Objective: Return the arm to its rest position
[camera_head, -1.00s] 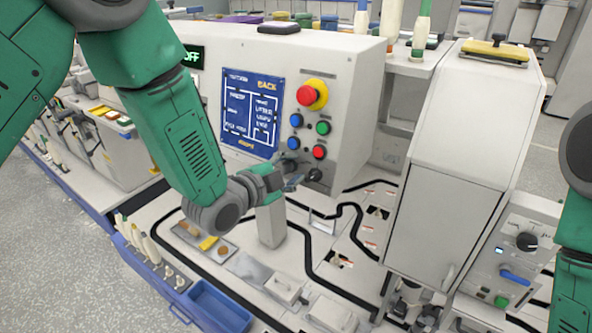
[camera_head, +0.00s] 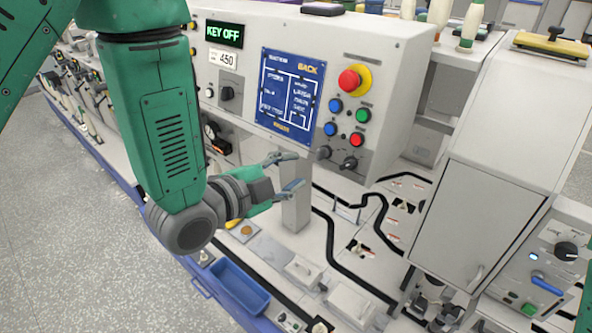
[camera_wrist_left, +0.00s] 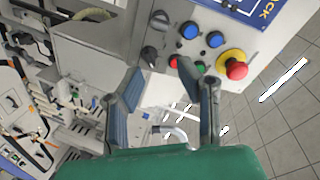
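My left gripper (camera_head: 291,172) is open and empty in front of the machine's control panel, below and left of its black knobs. In the left wrist view the left gripper (camera_wrist_left: 165,105) shows two spread fingers with nothing between them. The control panel (camera_head: 390,70) has a blue screen (camera_head: 290,92), a red emergency button (camera_head: 349,80), blue, green and red push buttons, and two black knobs (camera_head: 348,164). My right gripper is not in view.
A light grey post (camera_head: 296,208) stands just behind the left fingers. A blue tray (camera_head: 238,288) lies below. A tall grey housing (camera_head: 462,210) stands to the right. Open floor (camera_head: 70,230) lies at the left.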

